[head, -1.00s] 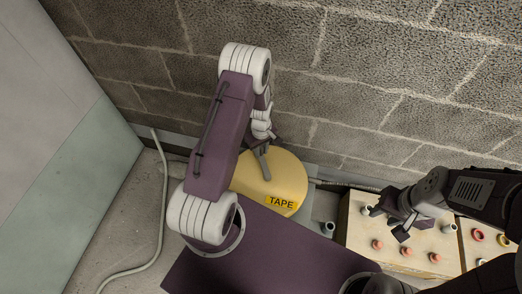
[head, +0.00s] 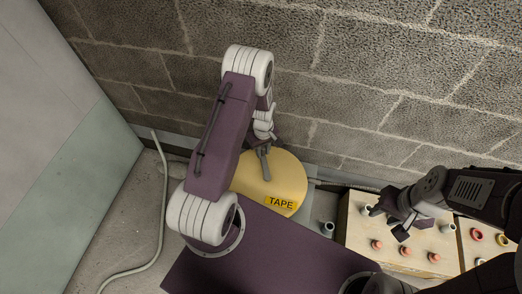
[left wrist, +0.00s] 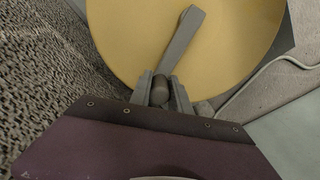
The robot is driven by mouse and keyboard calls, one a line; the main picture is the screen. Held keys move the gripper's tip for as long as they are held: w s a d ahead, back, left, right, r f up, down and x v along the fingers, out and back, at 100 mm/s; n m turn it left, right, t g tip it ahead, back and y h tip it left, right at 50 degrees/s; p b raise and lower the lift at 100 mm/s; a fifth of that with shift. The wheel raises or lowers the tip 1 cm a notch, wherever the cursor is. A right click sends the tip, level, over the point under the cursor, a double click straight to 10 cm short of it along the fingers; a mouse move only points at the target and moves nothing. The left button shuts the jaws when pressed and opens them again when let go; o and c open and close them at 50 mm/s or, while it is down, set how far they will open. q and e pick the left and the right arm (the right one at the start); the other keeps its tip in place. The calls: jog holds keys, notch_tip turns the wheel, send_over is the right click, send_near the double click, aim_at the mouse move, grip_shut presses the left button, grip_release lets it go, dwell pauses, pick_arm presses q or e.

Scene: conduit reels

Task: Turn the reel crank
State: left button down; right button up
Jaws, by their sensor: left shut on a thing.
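The yellow reel (head: 286,175) with a TAPE label (head: 281,202) stands by the block wall in the head view, and its face fills the top of the left wrist view (left wrist: 130,40). A grey crank arm (left wrist: 182,40) runs across the face from upper right to a dark knob (left wrist: 160,91) near the lower rim. My left gripper (left wrist: 160,95) is shut around this knob. In the head view the left gripper (head: 262,150) is at the reel's back edge, partly hidden by my arm. My right gripper (head: 392,222) hovers over the wooden box, apart from the reel; its finger gap is unclear.
A wooden box (head: 357,240) with several pale and red stubs stands right of the reel. A grey pipe stub (head: 327,228) is beside it. A pale hose (head: 163,200) lies on the open floor at left. The block wall (head: 400,110) is close behind.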

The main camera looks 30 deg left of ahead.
pick_arm(q)
jog(key=d+m, duration=0.1)
jog(key=w+d+m+p, duration=0.1)
jog(key=m, duration=0.1)
jog(key=d+m+p, duration=0.1)
jog(key=shift+w+d+r, duration=0.1)
jog(key=shift+w+r, duration=0.05)
jog(key=shift+w, duration=0.2)
jog(key=shift+w+d+m, duration=0.15)
jog(key=shift+d+m, duration=0.55)
jog(key=shift+m, duration=0.4)
jog(key=d+m+p, duration=0.1)
jog(key=d+m, duration=0.1)
jog(key=m, duration=0.1)
jog(key=shift+d+p, duration=0.35)
jog(key=shift+d, duration=0.4)
jog(key=shift+s+d, duration=0.15)
jog(key=shift+s, duration=0.05)
jog(key=c, duration=1.2)
grip_release()
